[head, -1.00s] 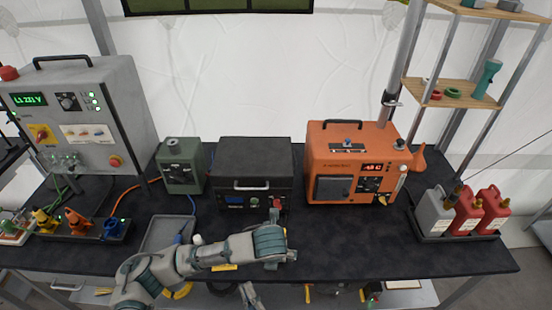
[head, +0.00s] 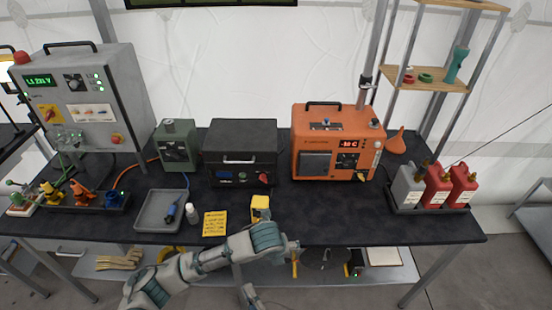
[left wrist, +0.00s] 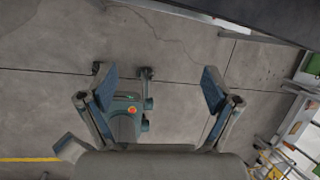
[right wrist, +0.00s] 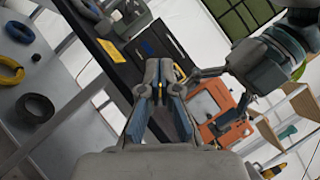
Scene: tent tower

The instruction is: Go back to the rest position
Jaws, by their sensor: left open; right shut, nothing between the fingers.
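My right gripper (right wrist: 163,72) is shut and empty in the right wrist view, its fingers together in front of the table edge. In the head view a grey and teal arm of mine (head: 205,262) reaches from the bottom left along the table's front edge. The fingers are small and hard to make out there. One of my arm links also shows at the right in the right wrist view (right wrist: 270,65).
The dark table (head: 330,215) carries a grey panel box (head: 85,95), green box (head: 177,150), black box (head: 240,155), orange unit (head: 335,140), red canisters (head: 437,190), grey tray (head: 160,210) and yellow note (head: 215,223). Its front right is clear.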

